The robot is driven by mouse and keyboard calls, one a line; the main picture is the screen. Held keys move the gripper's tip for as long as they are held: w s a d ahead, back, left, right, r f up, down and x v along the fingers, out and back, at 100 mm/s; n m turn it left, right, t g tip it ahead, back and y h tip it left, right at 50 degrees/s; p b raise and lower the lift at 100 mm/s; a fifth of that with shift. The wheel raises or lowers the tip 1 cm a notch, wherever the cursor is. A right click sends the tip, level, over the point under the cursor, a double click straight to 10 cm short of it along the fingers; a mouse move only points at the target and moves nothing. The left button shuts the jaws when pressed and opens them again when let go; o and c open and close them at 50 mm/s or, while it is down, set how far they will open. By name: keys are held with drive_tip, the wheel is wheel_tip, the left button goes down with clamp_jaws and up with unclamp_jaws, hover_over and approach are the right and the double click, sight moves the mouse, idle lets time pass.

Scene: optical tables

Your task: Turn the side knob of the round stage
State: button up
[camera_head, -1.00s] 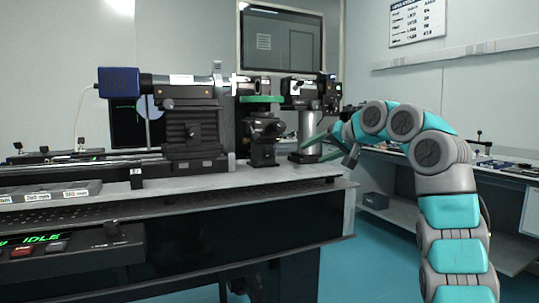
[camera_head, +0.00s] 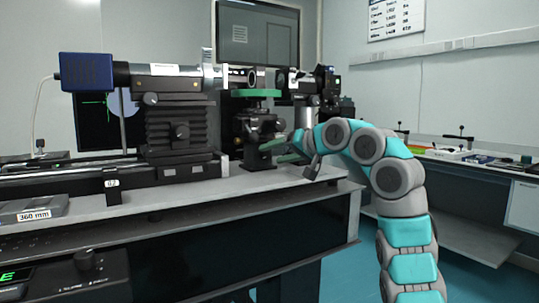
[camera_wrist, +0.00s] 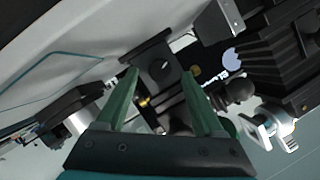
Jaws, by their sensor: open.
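A black stage assembly (camera_head: 262,127) with a green disc (camera_head: 254,93) on top stands on the table; I take it as the round stage. Dark knobs (camera_head: 280,125) stick out at its side, small in the head view. My gripper (camera_head: 270,152) is open, its green fingers pointing left at the lower part of this assembly. A ball-like black knob (camera_wrist: 238,90) is right of the fingers. I cannot tell whether the fingers touch anything.
A blue-ended instrument (camera_head: 88,71) on a black lift stand (camera_head: 178,125) is left of the stage. Another black device (camera_head: 325,80) is behind, to the right. The optical table's front edge (camera_head: 215,192) lies below. A side bench (camera_head: 480,170) is at right.

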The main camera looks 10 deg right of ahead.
sight(265, 155)
drive_tip(key=shift+x, duration=1.2)
clamp_jaws()
